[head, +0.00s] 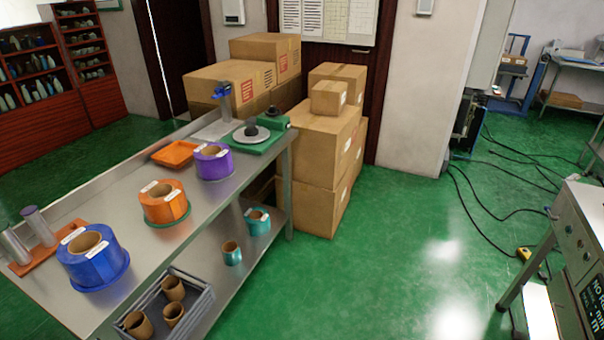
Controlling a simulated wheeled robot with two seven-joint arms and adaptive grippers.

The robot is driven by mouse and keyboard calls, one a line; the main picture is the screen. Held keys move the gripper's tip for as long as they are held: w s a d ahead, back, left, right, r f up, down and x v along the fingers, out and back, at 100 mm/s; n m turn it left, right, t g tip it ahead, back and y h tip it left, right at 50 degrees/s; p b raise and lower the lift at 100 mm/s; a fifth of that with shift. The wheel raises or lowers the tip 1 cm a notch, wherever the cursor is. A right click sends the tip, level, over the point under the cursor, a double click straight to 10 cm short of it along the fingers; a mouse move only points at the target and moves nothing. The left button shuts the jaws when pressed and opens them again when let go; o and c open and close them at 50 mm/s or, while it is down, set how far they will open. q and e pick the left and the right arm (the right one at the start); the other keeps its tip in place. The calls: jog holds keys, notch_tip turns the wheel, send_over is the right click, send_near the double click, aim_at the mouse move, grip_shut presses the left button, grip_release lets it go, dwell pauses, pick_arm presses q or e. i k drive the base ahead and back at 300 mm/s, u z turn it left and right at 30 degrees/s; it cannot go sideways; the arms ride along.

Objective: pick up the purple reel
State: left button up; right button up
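The purple reel (213,163) stands on the steel table (122,196), toward its far end. It has a brown core and white labels on top, and it rests on a purple base disc. An orange reel (163,203) stands nearer on the same table, and a blue reel (92,257) stands nearest. Neither of my grippers is in view.
An orange tray (175,154) lies behind the purple reel, and a green device (262,138) with a round plate stands at the table's far end. Teal reels (257,221) and a grey crate (168,310) are on the lower shelf. Cardboard boxes (325,150) stand beyond.

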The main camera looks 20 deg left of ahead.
aim_at(213, 161)
jog(key=z, duration=0.5)
jog(key=i, duration=0.35)
jog(key=u, duration=0.6)
jog(key=i, duration=1.4)
jog(key=u, duration=1.65)
jog(key=i, duration=0.8)
jog(key=u, duration=0.9)
